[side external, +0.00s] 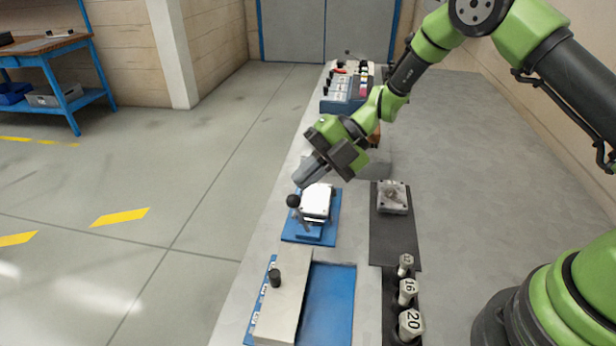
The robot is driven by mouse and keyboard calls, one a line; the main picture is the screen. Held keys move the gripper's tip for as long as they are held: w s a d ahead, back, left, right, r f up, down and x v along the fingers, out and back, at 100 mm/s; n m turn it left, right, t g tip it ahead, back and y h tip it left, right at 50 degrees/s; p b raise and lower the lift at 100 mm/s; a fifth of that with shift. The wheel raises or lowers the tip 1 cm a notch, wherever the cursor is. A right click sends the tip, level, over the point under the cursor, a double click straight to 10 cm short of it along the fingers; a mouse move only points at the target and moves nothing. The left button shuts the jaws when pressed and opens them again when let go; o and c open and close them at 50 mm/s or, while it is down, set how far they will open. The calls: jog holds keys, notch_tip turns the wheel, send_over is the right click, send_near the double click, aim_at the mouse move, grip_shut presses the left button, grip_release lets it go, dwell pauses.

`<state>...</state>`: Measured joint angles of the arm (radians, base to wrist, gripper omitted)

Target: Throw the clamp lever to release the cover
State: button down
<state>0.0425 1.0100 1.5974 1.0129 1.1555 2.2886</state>
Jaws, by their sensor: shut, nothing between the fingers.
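The clamp lever shows as a black ball knob (293,201) on a thin stem, at the front left of the blue clamp base (325,232). The cover (318,200) is a white square block on that base, with small dark marks at its corners. My gripper (302,180) is shut and empty, tilted down to the left. In the picture its tip lies just above the knob and the cover's upper left edge. Whether it touches either one cannot be told. The lower part of the lever is small and partly merged with the clamp behind it.
A metal part (392,197) lies on a dark mat (395,240) to the right. Numbered sockets (409,322) stand in front of it. A grey block with a black knob (275,278) is nearest the camera. A blue rack (345,95) stands at the far end.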

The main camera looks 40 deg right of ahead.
jog(key=d+r, duration=0.9)
jog(key=r, duration=0.1)
jog(key=shift+r, duration=0.35)
